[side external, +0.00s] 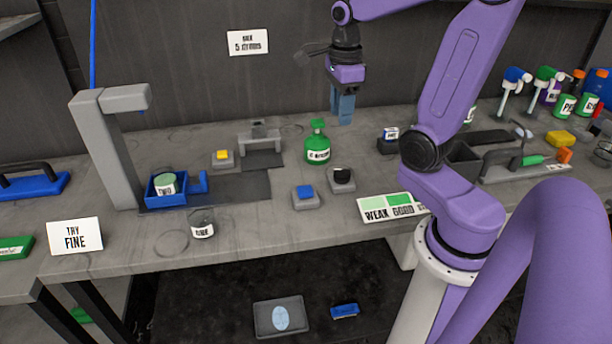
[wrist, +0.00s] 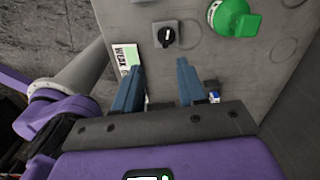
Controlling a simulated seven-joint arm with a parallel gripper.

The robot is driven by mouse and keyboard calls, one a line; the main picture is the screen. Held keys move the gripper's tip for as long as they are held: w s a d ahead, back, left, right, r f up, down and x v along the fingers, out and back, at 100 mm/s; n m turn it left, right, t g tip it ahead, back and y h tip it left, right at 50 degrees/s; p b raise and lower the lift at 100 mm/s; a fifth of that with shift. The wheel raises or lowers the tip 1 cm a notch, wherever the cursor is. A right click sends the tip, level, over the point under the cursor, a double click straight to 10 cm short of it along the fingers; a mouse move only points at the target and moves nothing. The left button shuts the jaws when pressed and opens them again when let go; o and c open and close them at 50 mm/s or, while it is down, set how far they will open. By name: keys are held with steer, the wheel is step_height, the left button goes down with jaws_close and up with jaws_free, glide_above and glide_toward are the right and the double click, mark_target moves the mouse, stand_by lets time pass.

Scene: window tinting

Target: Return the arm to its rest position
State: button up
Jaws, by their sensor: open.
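My gripper (side external: 343,108) hangs above the back half of the grey bench, to the right of the green bottle, with its blue fingers pointing down. In the wrist view my gripper (wrist: 157,82) shows its two blue fingers apart, with nothing between them. The bench surface lies below the fingertips, and the fingers touch nothing that I can see. My purple arm reaches in from the right of the side view.
The green bottle (side external: 317,145) stands left of my gripper. A black knob (side external: 342,176) and a blue button (side external: 305,193) sit nearer the front. A blue tray (side external: 166,200) holds a cup under a grey post (side external: 108,150).

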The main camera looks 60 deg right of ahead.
steer(key=s+a+f+n, duration=0.15)
steer(key=a+n, duration=0.35)
steer(key=n, duration=0.5)
steer(key=s+a+f+n, duration=0.1)
steer(key=s+a+n, duration=0.2)
steer(key=a+n, duration=0.5)
steer(key=s+a+f+n, duration=0.2)
steer(key=s+n, duration=0.9)
steer(key=n, duration=0.9)
steer(key=shift+a+n, duration=0.3)
steer(key=shift+a, duration=0.2)
